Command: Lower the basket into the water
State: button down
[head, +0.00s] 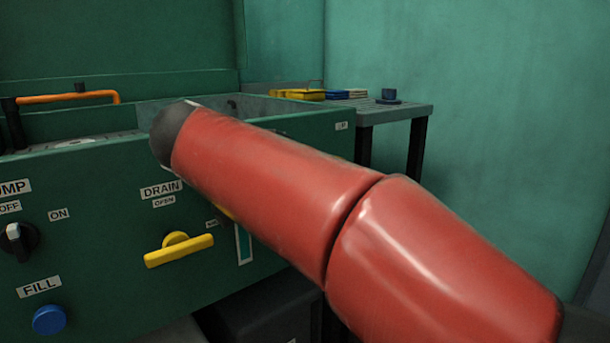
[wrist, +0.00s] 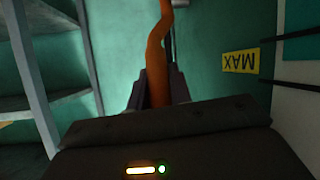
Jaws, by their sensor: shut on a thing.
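In the wrist view my gripper (wrist: 157,82) is shut on an orange bent bar (wrist: 155,55), which runs up between the two dark fingers. I cannot tell whether this bar belongs to the basket. In the head view my red arm hides the gripper. The green tank (head: 95,185) stands at left and centre, its open top partly seen behind the arm. No basket is clearly made out, and no water surface shows. An orange handle-like bar (head: 68,97) lies above the tank's left part.
The tank front carries a yellow drain lever (head: 178,250), a black pump knob (head: 17,242) and a blue fill button (head: 48,320). A grey side table (head: 395,112) with small items stands behind at right.

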jog(key=shift+a+f, duration=0.15)
jog(key=c, duration=1.3)
grip_release()
jog(key=p+v, duration=0.1)
jog(key=v, duration=0.7)
